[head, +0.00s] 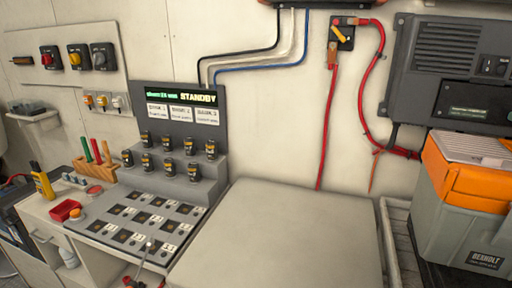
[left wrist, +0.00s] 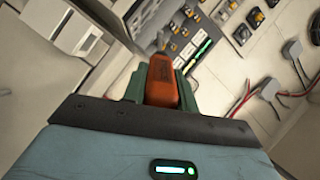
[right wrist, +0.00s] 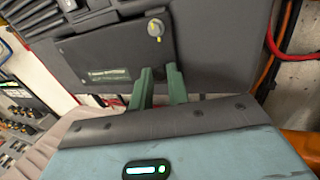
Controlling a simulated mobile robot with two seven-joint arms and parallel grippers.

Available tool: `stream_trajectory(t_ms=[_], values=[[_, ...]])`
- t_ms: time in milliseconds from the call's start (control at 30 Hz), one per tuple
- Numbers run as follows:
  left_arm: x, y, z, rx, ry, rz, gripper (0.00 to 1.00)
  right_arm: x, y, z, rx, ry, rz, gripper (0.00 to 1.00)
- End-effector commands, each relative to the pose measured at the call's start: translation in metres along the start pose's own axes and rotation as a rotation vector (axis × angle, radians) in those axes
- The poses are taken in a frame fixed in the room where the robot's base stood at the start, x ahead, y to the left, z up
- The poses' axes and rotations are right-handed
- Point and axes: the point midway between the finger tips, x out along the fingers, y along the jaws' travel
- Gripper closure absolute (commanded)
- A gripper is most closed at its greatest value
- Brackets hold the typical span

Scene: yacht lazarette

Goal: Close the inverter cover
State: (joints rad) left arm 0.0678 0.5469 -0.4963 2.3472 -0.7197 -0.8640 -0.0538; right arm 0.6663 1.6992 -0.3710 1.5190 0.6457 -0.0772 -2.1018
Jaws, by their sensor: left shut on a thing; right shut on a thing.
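The dark grey inverter (head: 455,60) hangs on the wall at the upper right of the head view. Its cover, a dark panel with a small greenish label, shows in the right wrist view (right wrist: 105,52) and has a pale round knob at its right. My right gripper (right wrist: 160,72) has its green fingers at the cover's lower edge and is shut there; the contact itself is hidden. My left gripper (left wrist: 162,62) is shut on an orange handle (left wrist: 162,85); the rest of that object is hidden. Neither gripper shows clearly in the head view.
A grey counter (head: 280,240) is clear in the middle. A switch panel (head: 140,220) and a STANDBY display (head: 180,105) stand to its left. An orange and grey box (head: 465,180) stands below the inverter. Red cables (head: 330,120) run down the wall.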

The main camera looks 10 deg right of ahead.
Motion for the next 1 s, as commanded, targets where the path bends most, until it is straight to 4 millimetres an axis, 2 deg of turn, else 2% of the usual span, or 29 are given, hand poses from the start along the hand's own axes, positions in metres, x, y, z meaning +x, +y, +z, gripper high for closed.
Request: stream_trajectory(t_ms=[100,567,600,733,1000], values=[[0.0001,0.0015,0.0008,0.0,0.0,0.001,0.99,-0.0017,-0.0074,0.0027,-0.001,-0.003,-0.005,1.0],[0.0001,0.0016,0.0008,0.0,-0.001,0.002,0.99,-0.003,-0.0107,0.0054,-0.001,-0.007,-0.006,1.0],[0.0001,0.0017,0.0008,0.0,-0.001,0.002,0.99,-0.003,-0.0107,0.0056,-0.001,-0.007,-0.006,0.81],[0.0001,0.0017,0.0008,0.0,-0.001,0.002,0.99,-0.0029,-0.0098,0.0049,-0.001,-0.007,-0.004,0.64],[0.0001,0.0019,0.001,0.0,-0.001,0.002,0.99,-0.0024,-0.008,0.0023,0.0,-0.003,0.0,0.62]])
